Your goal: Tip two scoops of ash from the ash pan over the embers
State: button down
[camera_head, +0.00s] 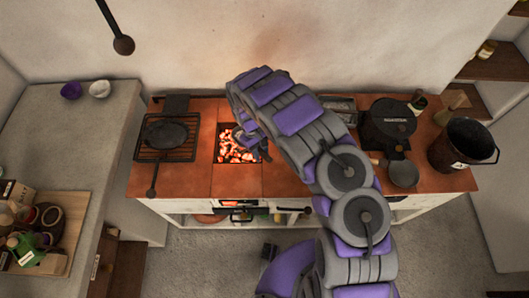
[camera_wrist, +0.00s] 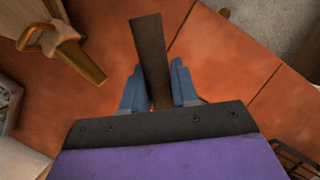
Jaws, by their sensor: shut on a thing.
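Glowing embers (camera_head: 232,150) fill a square pit in the tiled hearth top, left of centre in the head view. My gripper (camera_head: 256,146) is just above the right side of the pit. In the wrist view its blue fingers (camera_wrist: 157,92) are shut on a dark flat bar (camera_wrist: 149,38), which looks like a scoop handle. The scoop's bowl and any ash in it are hidden. A grey metal tray (camera_head: 343,103), possibly the ash pan, sits on the hearth behind my arm and is partly covered by it. I cannot see its contents.
A grill rack with a dark pan (camera_head: 166,134) stands left of the pit. A black pot (camera_head: 388,122), a small round pan (camera_head: 403,174) and a dark bucket (camera_head: 464,143) are on the right. A brass tool with a wooden handle (camera_wrist: 70,52) shows in the wrist view.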

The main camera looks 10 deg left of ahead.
jog(key=shift+a+f+t+b, duration=0.3)
jog(key=shift+a+f+b, duration=0.3)
jog(key=shift+b, duration=0.1)
jog(key=shift+h+b, duration=0.3)
jog(key=shift+b, duration=0.1)
jog(key=f+t+h+b, duration=0.1)
jog(key=b, duration=0.2)
jog(key=s+f+t+b, duration=0.1)
jog(key=b, duration=0.2)
jog(key=shift+a+m+h+b, duration=0.15)
jog(key=shift+m+h+b, duration=0.25)
jog(key=shift+s+d+t+b, duration=0.15)
jog(key=shift+d+t+b, duration=0.4)
jog(key=shift+b, duration=0.55)
jog(key=shift+s+f+t+h+b, duration=0.15)
jog(key=shift+t+h+b, duration=0.25)
jog(key=shift+b, duration=0.35)
jog(key=shift+s+a+f+m+t+h+b, duration=0.15)
jog(key=shift+a+f+m+t+h+b, duration=0.25)
jog(key=shift+b, duration=0.35)
jog(key=shift+s+a+t+h, duration=0.1)
jog(key=shift+a+t+h, duration=0.2)
jog(key=shift+a+t, duration=0.05)
jog(key=shift+s+a+f+t+h, duration=0.1)
jog(key=shift+s+f+t+h, duration=0.15)
jog(key=shift+f+t+h, duration=0.25)
jog(key=shift+s+d+m+t+h, duration=0.1)
jog(key=shift+d+m+t+h, duration=0.25)
jog(key=shift+t, duration=0.25)
jog(key=shift+a, duration=0.1)
